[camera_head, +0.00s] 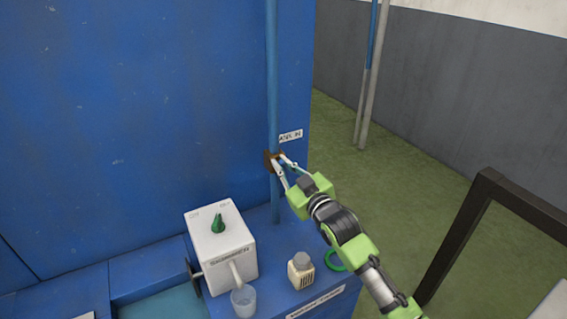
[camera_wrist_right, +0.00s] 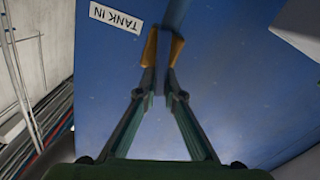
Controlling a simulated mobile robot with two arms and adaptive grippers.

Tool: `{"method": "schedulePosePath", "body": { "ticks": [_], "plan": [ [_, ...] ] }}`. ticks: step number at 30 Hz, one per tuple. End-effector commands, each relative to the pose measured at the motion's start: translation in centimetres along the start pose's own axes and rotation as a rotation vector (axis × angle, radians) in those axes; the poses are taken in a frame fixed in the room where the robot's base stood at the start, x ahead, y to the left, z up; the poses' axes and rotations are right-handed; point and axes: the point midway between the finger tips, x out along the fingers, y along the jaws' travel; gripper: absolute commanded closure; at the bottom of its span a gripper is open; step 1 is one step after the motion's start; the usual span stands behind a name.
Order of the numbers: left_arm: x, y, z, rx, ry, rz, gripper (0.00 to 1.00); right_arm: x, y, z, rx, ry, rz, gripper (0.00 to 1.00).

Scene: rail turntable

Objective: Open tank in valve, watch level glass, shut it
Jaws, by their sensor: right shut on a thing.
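The tank in valve (camera_head: 269,159) shows as a small brown part on a thin blue vertical pipe (camera_head: 272,80), beside a white label (camera_head: 290,136). In the right wrist view the label (camera_wrist_right: 115,17) reads TANK IN, upside down. My right gripper (camera_head: 280,165) is at the valve, shut on it. I cannot make out a level glass. My left gripper is not in view.
Below stands a white box (camera_head: 222,262) with a green knob (camera_head: 218,224) and a spout over a clear cup (camera_head: 243,301). A capped bottle (camera_head: 300,272) and green ring (camera_head: 336,261) are to its right. A dark frame (camera_head: 460,225) stands at right; green floor (camera_head: 400,185) is open.

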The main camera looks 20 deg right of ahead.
Motion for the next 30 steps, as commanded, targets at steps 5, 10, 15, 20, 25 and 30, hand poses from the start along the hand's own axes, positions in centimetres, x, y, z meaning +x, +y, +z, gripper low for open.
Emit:
{"method": "schedulePosePath", "body": {
  "ticks": [5, 10, 15, 20, 25, 30],
  "plan": [
    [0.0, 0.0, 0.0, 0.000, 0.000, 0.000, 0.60, 0.0, 0.0, 0.0, 0.002, 0.001, 0.000, 0.86],
    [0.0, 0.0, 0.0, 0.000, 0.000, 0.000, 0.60, 0.0, 0.0, 0.0, 0.003, 0.001, 0.000, 0.74],
    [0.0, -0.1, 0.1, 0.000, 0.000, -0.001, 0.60, 0.0, 0.0, 0.0, 0.004, 0.001, 0.000, 0.74],
    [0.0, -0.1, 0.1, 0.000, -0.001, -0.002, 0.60, -0.6, 0.0, 0.1, 0.003, 0.000, 0.000, 0.74],
    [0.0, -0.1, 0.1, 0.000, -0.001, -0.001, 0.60, -3.2, -0.1, 0.1, 0.002, -0.002, -0.001, 0.74],
    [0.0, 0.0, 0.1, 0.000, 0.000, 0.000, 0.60, -6.6, -0.1, 0.1, 0.002, -0.002, -0.001, 0.74]
  ]
}}
